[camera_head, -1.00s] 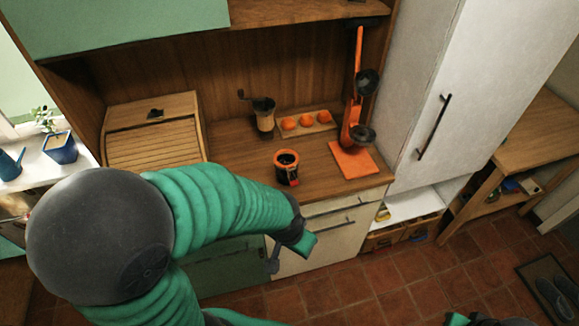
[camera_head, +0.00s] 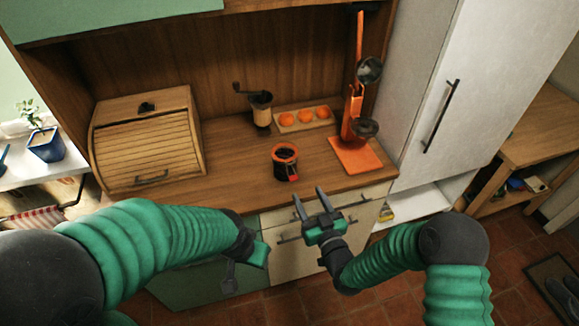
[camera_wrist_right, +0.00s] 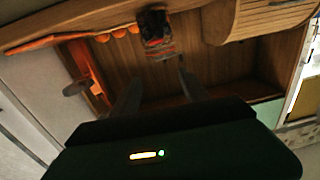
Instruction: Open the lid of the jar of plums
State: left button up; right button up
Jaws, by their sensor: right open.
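The jar of plums (camera_head: 284,162) stands on the wooden counter, dark with an orange-red ring at its top and a red patch at its lower right. It also shows in the right wrist view (camera_wrist_right: 155,32), upside down and dim. I cannot tell clearly how its lid sits. My right gripper (camera_head: 309,196) is open and empty, in front of the counter edge, below and right of the jar and apart from it. My left gripper (camera_head: 245,273) hangs low in front of the cabinet; its fingers are too unclear to judge.
A bread box (camera_head: 147,140) stands left on the counter. A coffee grinder (camera_head: 261,107) and a tray of oranges (camera_head: 304,118) stand behind the jar. A tall orange juicer press (camera_head: 357,130) stands right. Counter around the jar is clear. A white cupboard (camera_head: 425,75) bounds the right.

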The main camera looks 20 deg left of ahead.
aim_at(292, 163)
jog(key=x, duration=0.8)
jog(key=p+x, duration=0.1)
jog(key=x, duration=0.3)
jog(key=shift+s+a+f, duration=0.1)
jog(key=shift+a, duration=0.35)
jog(key=shift+w+d, duration=0.2)
jog(key=shift+w, duration=0.2)
jog(key=shift+c, duration=0.7)
jog(key=shift+s+a, duration=0.1)
jog(key=shift+a, duration=0.1)
jog(key=c, duration=1)
grip_shut()
